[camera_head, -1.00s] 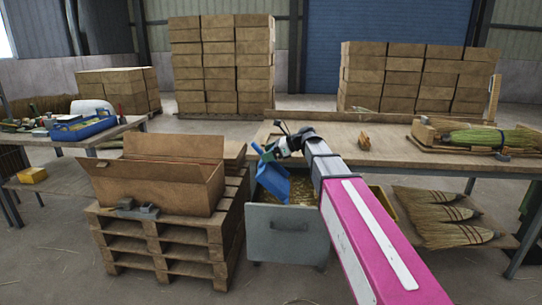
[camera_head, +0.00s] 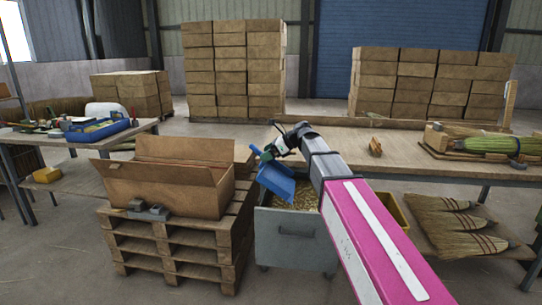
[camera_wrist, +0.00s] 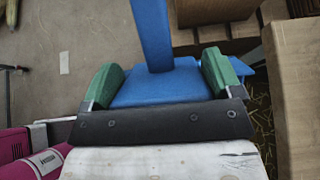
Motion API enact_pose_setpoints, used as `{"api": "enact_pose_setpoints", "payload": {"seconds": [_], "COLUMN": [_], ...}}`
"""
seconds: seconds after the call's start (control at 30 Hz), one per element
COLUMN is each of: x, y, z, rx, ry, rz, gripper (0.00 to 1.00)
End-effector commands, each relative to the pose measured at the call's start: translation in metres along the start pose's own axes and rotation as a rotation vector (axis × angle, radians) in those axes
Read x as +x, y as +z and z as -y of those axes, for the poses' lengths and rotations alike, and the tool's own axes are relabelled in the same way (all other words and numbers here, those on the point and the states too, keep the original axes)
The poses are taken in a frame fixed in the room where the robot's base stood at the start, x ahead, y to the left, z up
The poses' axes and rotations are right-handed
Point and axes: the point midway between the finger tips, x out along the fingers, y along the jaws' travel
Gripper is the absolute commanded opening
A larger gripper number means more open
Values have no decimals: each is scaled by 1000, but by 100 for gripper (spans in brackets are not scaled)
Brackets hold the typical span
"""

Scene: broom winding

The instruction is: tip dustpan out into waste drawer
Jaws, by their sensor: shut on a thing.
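The blue dustpan (camera_head: 276,181) is held over the left part of the open waste drawer, its pan tilted downward. My gripper (camera_head: 264,154) is shut on it. In the wrist view the green fingertips of my gripper (camera_wrist: 162,85) sit on either side of the blue dustpan (camera_wrist: 153,40). The waste drawer (camera_head: 297,240) is a grey box pulled out under the workbench, with straw-coloured litter (camera_head: 305,196) inside. Part of this litter also shows at the right in the wrist view (camera_wrist: 262,115). Whether anything lies in the pan is hidden.
An open cardboard box (camera_head: 165,188) on a wooden pallet stack (camera_head: 170,240) stands close left of the drawer. The workbench (camera_head: 400,150) runs behind, with a straw bundle (camera_head: 486,141) at right. Brooms (camera_head: 450,225) lie on the lower shelf. A yellow bin (camera_head: 392,208) stands right of the drawer.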

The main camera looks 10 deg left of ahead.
Motion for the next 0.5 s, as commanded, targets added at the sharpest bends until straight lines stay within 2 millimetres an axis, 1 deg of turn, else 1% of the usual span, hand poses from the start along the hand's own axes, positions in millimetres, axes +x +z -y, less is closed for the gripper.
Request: {"api": "enact_pose_setpoints", "payload": {"seconds": [0.5], "x": [17], "y": [22], "z": [0], "rx": [0], "ry": [0], "rz": [-146], "gripper": [57]}}
